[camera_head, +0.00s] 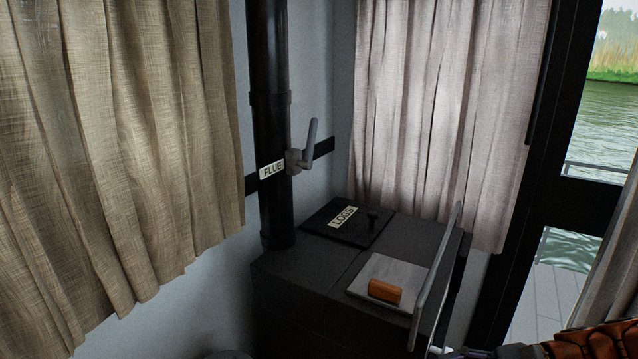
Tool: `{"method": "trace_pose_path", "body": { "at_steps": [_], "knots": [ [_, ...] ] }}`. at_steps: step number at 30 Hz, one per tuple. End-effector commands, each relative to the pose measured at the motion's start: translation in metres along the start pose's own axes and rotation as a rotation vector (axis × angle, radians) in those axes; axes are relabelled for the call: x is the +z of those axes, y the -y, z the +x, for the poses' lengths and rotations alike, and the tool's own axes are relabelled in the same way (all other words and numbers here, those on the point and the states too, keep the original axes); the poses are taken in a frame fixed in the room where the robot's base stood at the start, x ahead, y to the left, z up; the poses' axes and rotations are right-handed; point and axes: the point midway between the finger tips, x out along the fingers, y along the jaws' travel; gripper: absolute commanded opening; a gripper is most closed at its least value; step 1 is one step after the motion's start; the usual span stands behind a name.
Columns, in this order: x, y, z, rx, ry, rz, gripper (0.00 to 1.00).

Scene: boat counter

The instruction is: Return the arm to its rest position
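My gripper cannot be made out in this view, so its state and whether it holds anything are hidden. At the bottom right edge, a cut-off orange and black shape (598,343) shows. I cannot tell whether it is part of my arm. The dark stove box (300,283) stands in the corner. On top of it are a black lid marked LOGS (322,226) with a small knob and a light grey plate (408,273) with an orange-brown block (385,291) on it.
A thin pale panel (437,270) stands upright at the box's right edge. A black flue pipe (270,125) with a grey lever (309,145) rises behind the box. Curtains hang left (150,140) and behind (445,120). A dark-framed glazed opening (607,110) at right shows water.

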Motion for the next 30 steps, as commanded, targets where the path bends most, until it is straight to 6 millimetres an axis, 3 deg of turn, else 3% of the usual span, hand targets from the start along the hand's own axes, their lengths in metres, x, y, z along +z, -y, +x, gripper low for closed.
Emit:
{"method": "trace_pose_path", "body": {
  "at_steps": [1, 6, 15, 23, 30],
  "knots": [
    [0.015, -0.001, 0.011, 0.065, -0.014, -0.035, 0.55],
    [0.047, -0.017, 0.039, 0.26, -0.065, -0.141, 0.55],
    [0.095, -0.053, 0.065, 0.581, -0.161, -0.338, 0.55],
    [0.126, -0.083, 0.065, 0.828, -0.259, -0.52, 0.55],
    [0.149, -0.106, 0.05, 1.032, -0.353, -0.689, 0.55]
  ]
}}
